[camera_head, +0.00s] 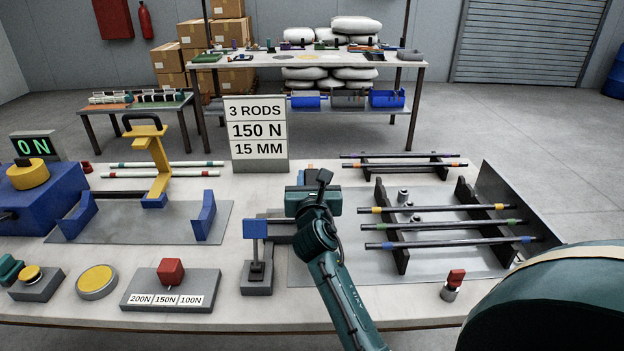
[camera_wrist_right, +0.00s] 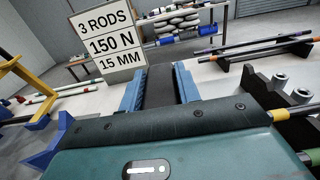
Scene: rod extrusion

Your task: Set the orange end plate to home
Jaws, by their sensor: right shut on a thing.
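No orange end plate can be made out clearly in either view; my right gripper and arm hide part of the fixture in the middle of the table. My right gripper (camera_head: 318,180) is over that grey fixture (camera_head: 280,225), in front of the sign. In the right wrist view its two blue fingers (camera_wrist_right: 158,88) are shut on a dark grey block (camera_wrist_right: 160,82), which I cannot identify further. A small teal part (camera_head: 10,268) at the left edge looks like the end of my left arm; its fingers cannot be made out.
A sign (camera_head: 256,130) reads 3 RODS, 150 N, 15 MM. Banded rods (camera_head: 440,227) lie on black racks to the right. A red knob (camera_head: 171,271) on a force selector and a blue-topped switch (camera_head: 257,262) are in front.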

